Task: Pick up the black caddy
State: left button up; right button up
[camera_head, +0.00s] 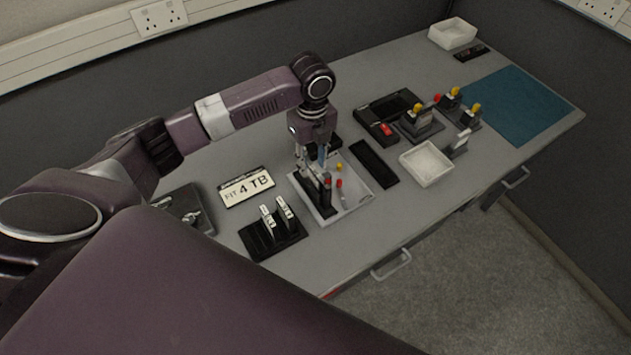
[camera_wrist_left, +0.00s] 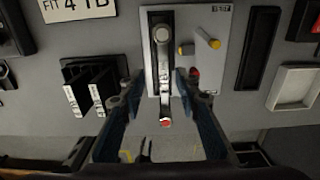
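The black caddy (camera_head: 316,194) is a long narrow black piece on a light grey tray (camera_head: 353,190) in the middle of the table. In the left wrist view the caddy (camera_wrist_left: 152,38) has a silver lever along its top and a red spot at its near end. My left gripper (camera_head: 313,165) is above the caddy. In the left wrist view the blue fingers of my left gripper (camera_wrist_left: 158,80) are spread apart, one on each side of the caddy, with gaps visible. Whether the fingertips reach down beside it is unclear. My right gripper does not show.
A black rack (camera_head: 270,240) with two upright white-labelled pieces stands left of the tray, near a "FIT 4 TB" sign (camera_head: 247,187). Red and yellow small parts lie on the tray. A black strip (camera_head: 374,163) and a white bin (camera_head: 426,163) are to the right.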

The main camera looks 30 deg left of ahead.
aim_at(313, 170)
pick_arm(q)
jog(key=shift+s+f+b, duration=0.1)
jog(key=shift+f+b, duration=0.2)
jog(key=shift+f, duration=0.2)
jog(key=shift+d+f, duration=0.1)
jog(key=shift+f+b, duration=0.35)
jog(key=shift+b, duration=0.2)
jog(key=shift+w+f, duration=0.3)
jog(key=shift+f, duration=0.75)
jog(key=shift+f+p, duration=0.6)
jog(key=shift+f, duration=0.1)
jog(key=f, duration=0.1)
jog(key=f+p, duration=0.1)
jog(key=f, duration=0.1)
jog(key=shift+d+f, duration=0.3)
jog(key=shift+f, duration=0.5)
grip_shut()
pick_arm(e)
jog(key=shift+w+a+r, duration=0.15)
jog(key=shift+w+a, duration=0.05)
